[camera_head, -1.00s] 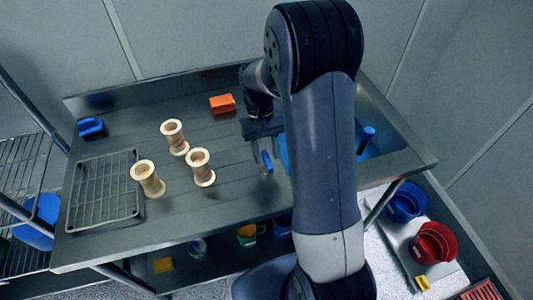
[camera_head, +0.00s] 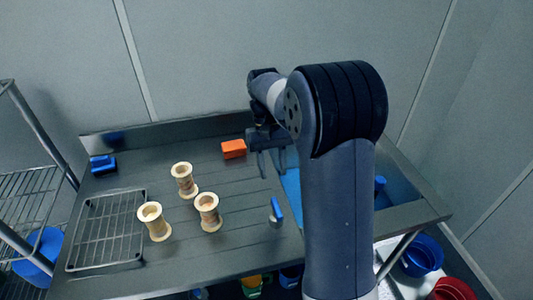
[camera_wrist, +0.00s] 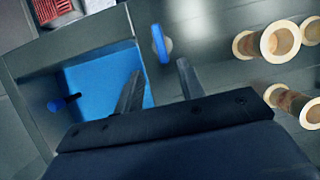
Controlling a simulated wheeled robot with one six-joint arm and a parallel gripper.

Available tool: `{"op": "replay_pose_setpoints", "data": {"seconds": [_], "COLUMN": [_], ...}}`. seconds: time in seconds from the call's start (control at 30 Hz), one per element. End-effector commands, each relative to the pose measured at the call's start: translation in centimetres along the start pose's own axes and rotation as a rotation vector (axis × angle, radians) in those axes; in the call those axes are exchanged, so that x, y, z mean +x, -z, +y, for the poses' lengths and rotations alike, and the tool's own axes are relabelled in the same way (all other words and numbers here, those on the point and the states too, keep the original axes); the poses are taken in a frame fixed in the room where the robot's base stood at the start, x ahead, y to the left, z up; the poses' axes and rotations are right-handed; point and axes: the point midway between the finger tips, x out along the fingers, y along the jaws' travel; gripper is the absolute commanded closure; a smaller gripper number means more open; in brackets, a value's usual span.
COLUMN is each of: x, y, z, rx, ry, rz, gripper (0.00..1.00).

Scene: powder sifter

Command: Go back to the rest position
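My gripper (camera_head: 270,163) is raised over the steel table, just left of the blue basin area. In the wrist view its two fingers (camera_wrist: 160,88) are apart with nothing between them. A small blue-handled tool (camera_head: 276,208) lies on the table below the gripper; it also shows in the wrist view (camera_wrist: 161,44), beyond the fingertips. The blue basin (camera_head: 291,187) is partly hidden behind my arm. It shows at the left in the wrist view (camera_wrist: 98,78).
Three spool-shaped wooden pieces (camera_head: 184,180) stand on the table (camera_head: 240,245). A wire rack (camera_head: 106,230), a blue object (camera_head: 103,164) and an orange block (camera_head: 233,149) are also on it. A wire shelf (camera_head: 30,200) stands left. Blue (camera_head: 422,255) and red (camera_head: 452,289) containers sit low at right.

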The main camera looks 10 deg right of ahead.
Motion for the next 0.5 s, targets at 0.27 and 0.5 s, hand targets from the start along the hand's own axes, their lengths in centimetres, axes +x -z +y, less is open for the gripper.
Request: {"op": "replay_pose_setpoints", "data": {"seconds": [0.27, 0.5], "x": [3.0, 7.4], "y": [-0.1, -0.1], "z": [0.0, 0.0], "rx": [0.000, 0.001], "ry": [0.000, 0.000], "rz": [-0.004, -0.006], "gripper": [0.63, 0.63]}}
